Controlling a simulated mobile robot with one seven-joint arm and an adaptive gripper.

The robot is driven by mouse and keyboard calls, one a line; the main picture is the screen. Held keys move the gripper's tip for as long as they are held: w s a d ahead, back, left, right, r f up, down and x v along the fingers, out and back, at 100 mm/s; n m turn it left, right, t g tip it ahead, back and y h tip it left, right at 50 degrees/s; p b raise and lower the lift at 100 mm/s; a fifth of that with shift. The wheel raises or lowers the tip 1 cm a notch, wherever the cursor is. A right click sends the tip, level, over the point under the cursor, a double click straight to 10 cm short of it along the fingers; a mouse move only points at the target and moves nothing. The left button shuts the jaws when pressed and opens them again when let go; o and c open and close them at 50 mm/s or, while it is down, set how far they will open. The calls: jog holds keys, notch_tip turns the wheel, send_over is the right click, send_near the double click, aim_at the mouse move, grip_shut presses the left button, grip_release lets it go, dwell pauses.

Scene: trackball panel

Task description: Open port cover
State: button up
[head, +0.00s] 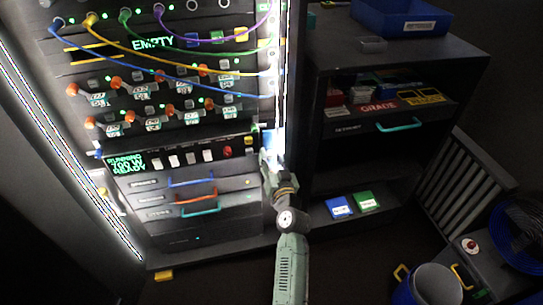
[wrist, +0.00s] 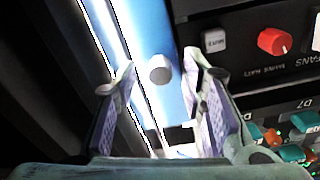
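A blue strip with a round pale grey knob (wrist: 159,69), which looks like the port cover (wrist: 176,35), runs down the middle of the wrist view. A small light-blue patch of it (head: 268,138) seems to show in the head view at the rack's right edge, just above my gripper (head: 270,160). In the wrist view my gripper (wrist: 159,62) is open. The knob appears between its fingertips with a gap on both sides, and I see no contact. How deep the fingers reach is unclear. The strip's lower end is partly hidden or washed out by glare.
The rack's panel with a red knob (wrist: 274,41) and a grey button (wrist: 214,40) is close right of the fingers. A bright light strip (head: 280,80) runs along the rack's right edge. Drawers with coloured handles (head: 200,211) lie lower left; a dark shelf unit (head: 390,60) stands right.

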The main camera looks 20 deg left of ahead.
jog(key=shift+w+a, duration=0.1)
jog(key=shift+c, duration=0.4)
grip_shut()
dwell(0.5)
